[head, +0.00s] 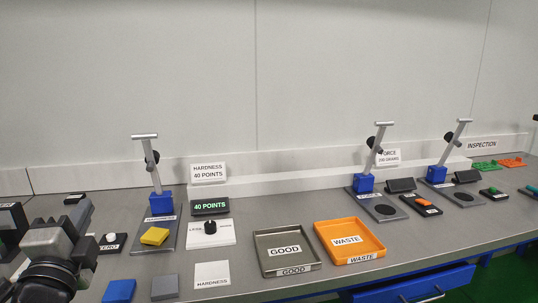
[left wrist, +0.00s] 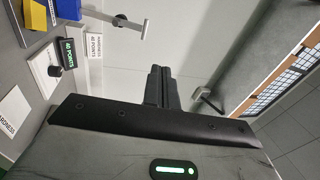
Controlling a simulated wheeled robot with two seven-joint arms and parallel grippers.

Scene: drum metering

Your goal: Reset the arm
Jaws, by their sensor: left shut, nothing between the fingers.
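My left gripper (head: 82,213) shows at the lower left of the head view, raised in front of the bench's left end. In the left wrist view its two black fingers (left wrist: 160,86) are together with nothing between them. It touches no object that I can see. The hardness stand, with a silver T-handle (head: 144,136) and a blue block (head: 161,203) at its base, stands to the right of the gripper. A yellow block (head: 154,236) lies on the stand's plate. My right gripper is not in view.
A blue block (head: 119,291) and a grey block (head: 165,287) lie at the front edge. A grey GOOD tray (head: 262,262) and an orange WASTE tray (head: 320,233) sit mid-bench. A green-lit display (head: 210,207) reads 40 POINTS. Two similar stands are at the right. Space above the bench is mostly free.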

